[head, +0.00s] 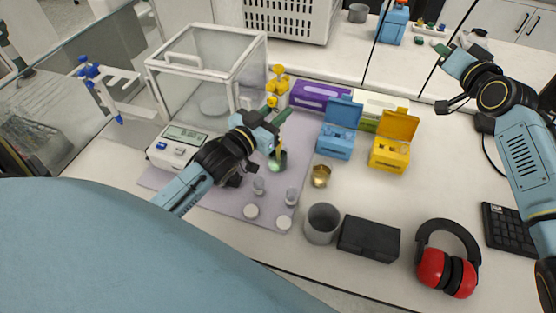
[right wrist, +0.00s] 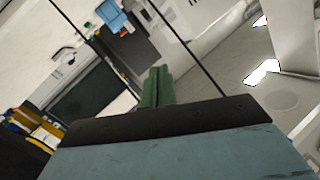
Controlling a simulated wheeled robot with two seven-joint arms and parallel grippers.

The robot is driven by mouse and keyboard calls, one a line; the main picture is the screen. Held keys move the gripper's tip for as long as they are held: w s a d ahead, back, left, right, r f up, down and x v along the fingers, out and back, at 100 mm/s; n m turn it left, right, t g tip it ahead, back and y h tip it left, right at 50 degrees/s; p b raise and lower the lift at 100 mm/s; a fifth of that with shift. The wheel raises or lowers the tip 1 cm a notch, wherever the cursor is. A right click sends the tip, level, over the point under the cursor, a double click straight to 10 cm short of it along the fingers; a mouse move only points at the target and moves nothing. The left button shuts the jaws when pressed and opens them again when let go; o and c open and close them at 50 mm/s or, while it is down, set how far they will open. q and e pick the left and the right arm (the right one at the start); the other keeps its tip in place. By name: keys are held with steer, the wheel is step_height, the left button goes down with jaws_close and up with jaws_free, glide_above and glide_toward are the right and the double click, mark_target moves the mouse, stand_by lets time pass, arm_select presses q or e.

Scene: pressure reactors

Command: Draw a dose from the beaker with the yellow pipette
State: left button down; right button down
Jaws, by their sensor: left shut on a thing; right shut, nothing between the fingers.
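My left gripper (head: 277,116) is shut on the yellow pipette (head: 280,143), whose lower part points down below the fingers. A small beaker with green content (head: 276,164) stands on the lilac mat directly below it. The pipette's lower end overlaps the beaker's mouth in the head view; I cannot tell whether the tip is in the liquid. The gripper hides part of the pipette. My right gripper (head: 442,48) is shut and empty, raised at the upper right; its green fingers (right wrist: 156,87) also show together in the right wrist view.
A balance with a glass draft shield (head: 205,60) stands left of my left gripper. Blue (head: 341,127) and yellow (head: 394,140) tip boxes stand open to the right. A brass-coloured cup (head: 321,176), grey cup (head: 322,223), dark box (head: 369,238) and red ear defenders (head: 447,265) are nearer.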

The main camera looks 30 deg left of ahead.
steer(key=s+a+r+n+g+y, duration=0.25)
steer(key=s+a, duration=0.25)
steer(key=a, duration=0.4)
steer(key=s+a+r+n+g+y, duration=0.1)
steer(key=s+a+r+n+g, duration=0.25)
steer(key=s+a, duration=0.4)
steer(key=n+g+h, duration=0.1)
steer(key=n+g, duration=0.2)
steer(key=n, duration=0.3)
glide_above(280, 68)
steer(key=shift+w+d+f, duration=0.15)
steer(key=shift+d+f, duration=0.05)
steer(key=shift+d, duration=0.15)
steer(key=shift+a+f+g, duration=0.1)
steer(key=shift+f+g, duration=0.2)
steer(key=shift+f, duration=1.9)
steer(key=shift+f, duration=0.1)
steer(key=shift+f, duration=1.3)
steer(key=shift+r, duration=1.25)
steer(key=shift+r, duration=0.1)
